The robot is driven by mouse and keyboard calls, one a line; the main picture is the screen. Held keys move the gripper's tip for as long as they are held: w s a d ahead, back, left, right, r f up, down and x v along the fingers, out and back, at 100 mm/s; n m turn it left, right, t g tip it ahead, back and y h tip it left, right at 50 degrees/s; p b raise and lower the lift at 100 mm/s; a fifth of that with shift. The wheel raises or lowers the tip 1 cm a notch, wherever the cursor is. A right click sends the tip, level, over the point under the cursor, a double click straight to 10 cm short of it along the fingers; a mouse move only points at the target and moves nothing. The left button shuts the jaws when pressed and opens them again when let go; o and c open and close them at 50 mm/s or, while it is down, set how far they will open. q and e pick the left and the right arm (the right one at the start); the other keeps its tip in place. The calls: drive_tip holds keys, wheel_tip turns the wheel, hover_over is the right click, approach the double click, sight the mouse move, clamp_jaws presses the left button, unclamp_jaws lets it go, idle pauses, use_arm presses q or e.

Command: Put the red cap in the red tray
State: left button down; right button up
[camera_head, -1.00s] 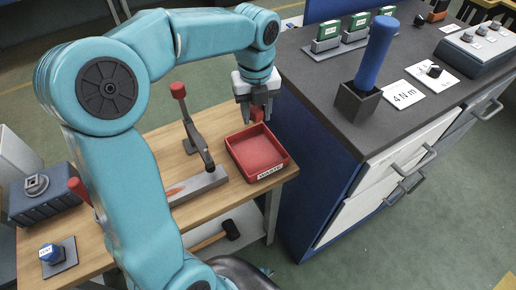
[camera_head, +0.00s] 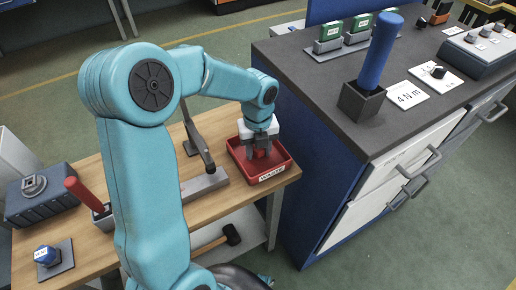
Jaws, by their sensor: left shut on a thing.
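The red tray (camera_head: 286,168) sits on the wooden workbench near its right end, with a white label reading "WASTE" on its front wall. My left gripper (camera_head: 262,153) points down into the tray, its fingertips low between the walls. It is shut on the red cap, which I can hardly make out now, as the fingers and the red tray behind it blend together. I cannot tell whether the cap touches the tray floor. My right gripper is not in view.
A clamp with a grey lever (camera_head: 200,140) stands just left of the tray. A dark-topped blue cabinet (camera_head: 330,110) rises close on the right, bearing a blue-handled tool (camera_head: 381,52) in a holder. A blue knob (camera_head: 47,255) sits at the bench's front left.

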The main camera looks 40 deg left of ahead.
use_arm(q)
drive_tip(key=shift+f, duration=0.1)
drive_tip(key=c, duration=0.6)
unclamp_jaws()
drive_tip(key=shift+f, duration=0.1)
drive_tip(key=shift+c, duration=0.2)
drive_tip(key=shift+r, duration=0.3)
wheel_tip(320, 180, up, 12)
drive_tip(key=p, duration=0.1)
drive_tip(key=shift+p, duration=0.35)
drive_tip(key=shift+f, duration=0.15)
